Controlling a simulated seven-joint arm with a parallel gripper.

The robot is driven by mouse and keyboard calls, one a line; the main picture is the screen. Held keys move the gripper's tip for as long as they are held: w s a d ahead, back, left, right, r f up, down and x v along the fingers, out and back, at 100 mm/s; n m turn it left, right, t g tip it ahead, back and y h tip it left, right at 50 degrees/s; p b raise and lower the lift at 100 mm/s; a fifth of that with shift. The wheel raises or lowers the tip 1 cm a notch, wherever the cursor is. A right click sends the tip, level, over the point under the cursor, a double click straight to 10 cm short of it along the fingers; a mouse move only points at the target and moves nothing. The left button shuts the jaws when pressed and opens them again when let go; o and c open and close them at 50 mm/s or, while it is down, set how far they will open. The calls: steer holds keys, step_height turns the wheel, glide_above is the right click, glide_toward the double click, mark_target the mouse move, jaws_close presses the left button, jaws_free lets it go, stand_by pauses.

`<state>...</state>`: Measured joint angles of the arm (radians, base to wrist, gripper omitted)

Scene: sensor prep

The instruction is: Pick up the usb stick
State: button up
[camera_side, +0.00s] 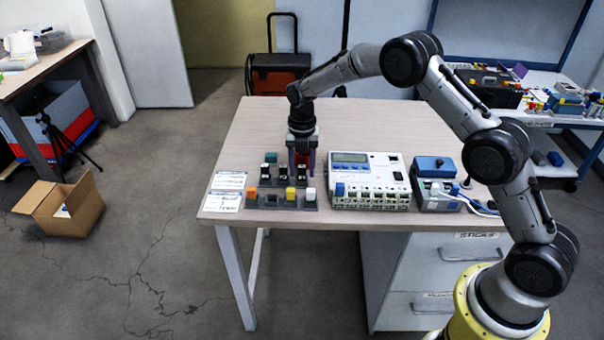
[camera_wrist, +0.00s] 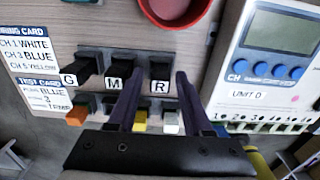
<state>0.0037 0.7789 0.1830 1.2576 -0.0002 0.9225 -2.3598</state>
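Three small black upright pieces marked G (camera_wrist: 82,68), M (camera_wrist: 122,68) and R (camera_wrist: 160,70) stand in a row in the wrist view. They look like usb sticks in holders, but I cannot tell for certain. In the side view the row (camera_side: 269,171) sits near the table's front left. My gripper (camera_wrist: 159,82) points down at the right end of the row, its two dark fingers apart. The R piece shows between the fingertips, with gaps on both sides. In the side view my gripper (camera_side: 302,168) partly hides that end of the row.
A front row holds orange (camera_wrist: 76,116), yellow (camera_wrist: 140,120) and white (camera_wrist: 171,121) blocks. A red round container (camera_wrist: 176,10) stands behind. A white meter unit (camera_side: 368,180) is close on the right, and a blue-topped device (camera_side: 434,168) beyond it. Printed cards (camera_side: 227,182) lie left. The table's back is clear.

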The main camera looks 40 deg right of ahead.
jaws_close()
steer(key=shift+r, duration=0.1)
